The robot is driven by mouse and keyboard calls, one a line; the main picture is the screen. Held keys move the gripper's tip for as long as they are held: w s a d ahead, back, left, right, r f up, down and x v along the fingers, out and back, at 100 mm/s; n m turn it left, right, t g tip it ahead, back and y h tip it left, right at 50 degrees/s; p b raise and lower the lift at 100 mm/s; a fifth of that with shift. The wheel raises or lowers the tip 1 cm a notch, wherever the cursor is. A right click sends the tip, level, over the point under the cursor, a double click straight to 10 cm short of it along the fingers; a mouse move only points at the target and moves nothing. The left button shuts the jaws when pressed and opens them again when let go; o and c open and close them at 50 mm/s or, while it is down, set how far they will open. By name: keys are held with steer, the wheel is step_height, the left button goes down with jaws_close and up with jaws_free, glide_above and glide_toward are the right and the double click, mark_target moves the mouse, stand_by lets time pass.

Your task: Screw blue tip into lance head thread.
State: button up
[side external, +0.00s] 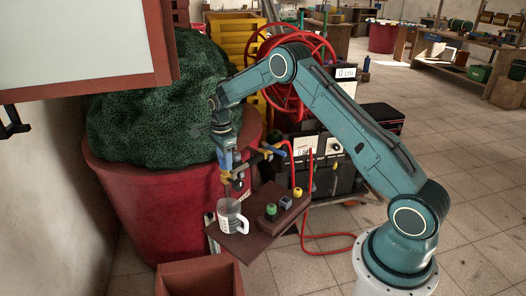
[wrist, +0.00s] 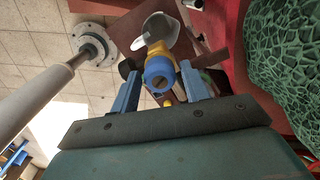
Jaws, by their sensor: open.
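My gripper (wrist: 160,70) is open in the wrist view, with one blue finger on each side of the blue tip (wrist: 159,74). The blue tip is a round ring with a dark slotted centre. It sits in line with a yellow lance head part (wrist: 157,48) behind it; how far it is threaded in cannot be seen. Gaps seem to show between the fingers and the tip. In the side external view my gripper (side external: 236,178) points down beside the yellow and blue lance fittings (side external: 268,151), above the small brown stand. The blue tip is not clear there.
A clear measuring jug (side external: 230,216) stands on the brown stand (side external: 240,245), close below my gripper. A block (side external: 283,207) beside it holds green, grey and yellow tips. A red hose (side external: 335,236) hangs behind.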

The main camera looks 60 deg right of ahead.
stand_by(0.3)
steer(key=shift+n, duration=0.9)
steer(key=shift+n, duration=0.3)
steer(key=shift+n, duration=0.5)
steer(key=shift+n, duration=0.3)
steer(key=shift+n, duration=0.6)
